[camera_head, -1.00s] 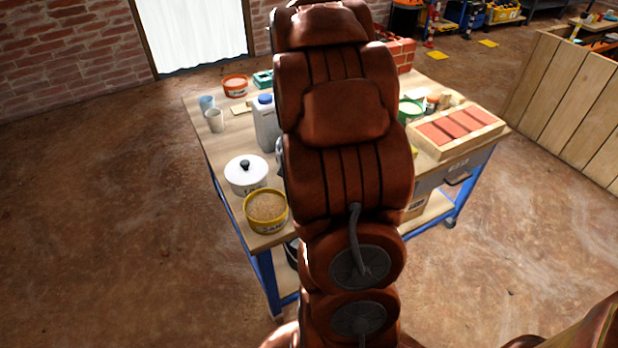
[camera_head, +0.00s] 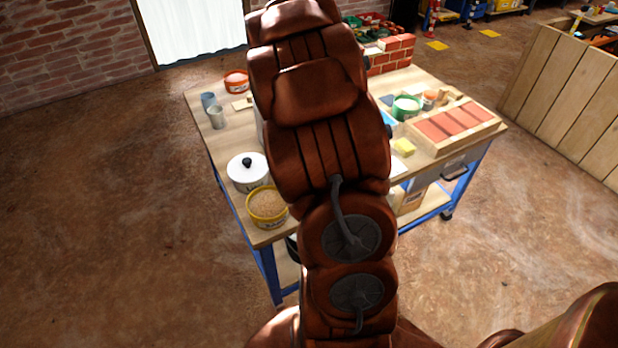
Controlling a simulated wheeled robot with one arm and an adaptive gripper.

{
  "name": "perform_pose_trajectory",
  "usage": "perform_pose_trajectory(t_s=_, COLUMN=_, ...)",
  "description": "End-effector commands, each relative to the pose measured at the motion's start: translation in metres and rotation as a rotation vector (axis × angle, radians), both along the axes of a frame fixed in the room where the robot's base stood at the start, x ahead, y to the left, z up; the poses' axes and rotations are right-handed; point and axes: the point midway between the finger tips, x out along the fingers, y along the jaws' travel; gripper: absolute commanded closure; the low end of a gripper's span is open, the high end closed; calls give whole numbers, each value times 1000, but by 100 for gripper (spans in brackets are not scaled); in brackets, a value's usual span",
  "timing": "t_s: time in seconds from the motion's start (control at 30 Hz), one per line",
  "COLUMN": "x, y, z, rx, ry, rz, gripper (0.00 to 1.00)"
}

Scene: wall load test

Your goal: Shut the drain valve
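No drain valve can be made out in the head view; my raised arm covers the middle of the workbench (camera_head: 225,172). My gripper is not in view; the arm runs up past the top of the picture. A pale jug behind the arm is almost wholly hidden, with only a thin edge showing.

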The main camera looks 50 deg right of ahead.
Motion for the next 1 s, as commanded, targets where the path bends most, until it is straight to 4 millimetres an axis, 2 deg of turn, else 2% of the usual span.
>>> perform_pose_trajectory(t_s=0.33, x=0, y=1, z=-1, rx=4, ry=1, rz=-4, gripper=100)
perform_pose_trajectory(t_s=0.37, x=0, y=1, z=-1, rx=4, ry=1, rz=-4, gripper=80)
perform_pose_trajectory(t_s=0.6, x=0, y=0, z=0, rx=1, ry=1, rz=-3, gripper=57)
perform_pose_trajectory(t_s=0.87, x=0, y=0, z=0, rx=1, ry=0, rz=-3, gripper=57)
perform_pose_trajectory(t_s=1.0, x=0, y=0, z=8, rx=-1, ry=-2, rz=-3, gripper=57)
